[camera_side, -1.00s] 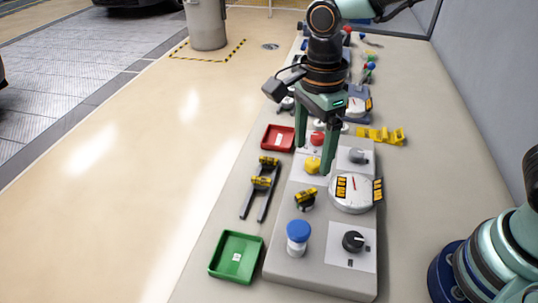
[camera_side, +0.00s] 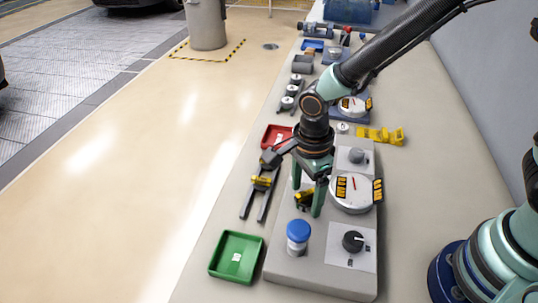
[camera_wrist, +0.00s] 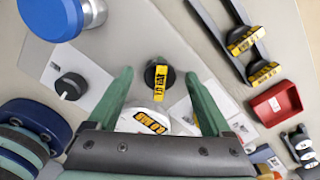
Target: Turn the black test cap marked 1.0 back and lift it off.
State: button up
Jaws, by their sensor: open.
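The black test cap with a yellow label (camera_side: 304,199) sits on the grey panel (camera_side: 285,268), left of the white gauge (camera_side: 352,196). It also shows in the wrist view (camera_wrist: 158,75), where its label is tilted and small. My gripper (camera_side: 307,203) is open, pointing down, with its fingers on either side of this cap. In the wrist view the fingertips (camera_wrist: 158,77) flank the cap with visible gaps, so no hold shows. A dark fork rack (camera_side: 247,203) to the left carries yellow-labelled caps (camera_wrist: 250,55); my wrist partly hides it in the side view.
A blue-topped cap (camera_side: 298,231) and a black knob (camera_side: 352,241) stand near on the panel. A green tray (camera_side: 213,262) and a red tray (camera_side: 268,138) lie to the left. A yellow holder (camera_side: 382,136) is behind the gauge. Bench right of the panel is clear.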

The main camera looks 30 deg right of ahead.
jog(key=shift+f, duration=0.2)
jog(key=shift+c, duration=0.2)
jog(key=c, duration=1.2)
jog(key=shift+n, duration=1.6)
jog(key=shift+n, duration=1.6)
